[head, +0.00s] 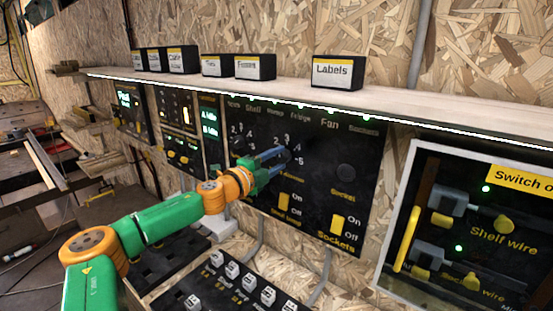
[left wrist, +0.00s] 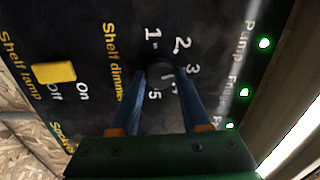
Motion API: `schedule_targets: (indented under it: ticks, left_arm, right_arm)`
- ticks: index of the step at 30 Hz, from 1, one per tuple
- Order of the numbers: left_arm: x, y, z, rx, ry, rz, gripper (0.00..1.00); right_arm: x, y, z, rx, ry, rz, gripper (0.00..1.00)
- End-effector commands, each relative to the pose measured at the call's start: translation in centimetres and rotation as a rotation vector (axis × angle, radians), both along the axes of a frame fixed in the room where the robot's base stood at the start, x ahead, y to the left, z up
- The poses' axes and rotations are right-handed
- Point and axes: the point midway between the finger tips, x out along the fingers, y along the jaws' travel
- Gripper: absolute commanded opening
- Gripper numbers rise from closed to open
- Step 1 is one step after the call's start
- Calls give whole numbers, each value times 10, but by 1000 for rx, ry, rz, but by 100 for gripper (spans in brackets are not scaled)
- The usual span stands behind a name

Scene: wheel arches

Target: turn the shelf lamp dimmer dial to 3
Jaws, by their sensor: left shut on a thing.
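The shelf lamp dimmer dial is a small dark knob (left wrist: 160,66) in the left wrist view. It sits among white numbers 1, 2, 3 and 5 beside the yellow words "Shelf dimmer"; the spot between 3 and 5 is partly covered. My left gripper (left wrist: 160,78) has its two blue fingers on either side of the dial, shut on it. In the head view the left gripper (head: 276,162) reaches the black panel (head: 310,135) from the left and mostly hides the dial. The dial's pointer is too dark to read. My right gripper is not in view.
A yellow shelf lamp switch (head: 284,201) is below the dial, a sockets switch (head: 337,223) to its right. Another dark dial (head: 346,172) is on the right. A lit shelf (head: 300,100) carrying labelled boxes juts out above. A lower panel (head: 225,285) holds several white knobs.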

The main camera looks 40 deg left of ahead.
Motion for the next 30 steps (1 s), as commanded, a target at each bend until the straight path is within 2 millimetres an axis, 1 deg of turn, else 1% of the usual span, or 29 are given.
schedule_targets:
  ticks: [6,12,19,30]
  left_arm:
    - [0,1,3,138,11,3,0]
    - [0,1,3,220,20,3,0]
    - [0,1,3,264,25,4,0]
    - [0,1,3,271,24,6,0]
  right_arm:
    - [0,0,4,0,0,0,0]
    - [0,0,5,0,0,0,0]
    - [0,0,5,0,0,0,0]
    - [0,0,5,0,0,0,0]
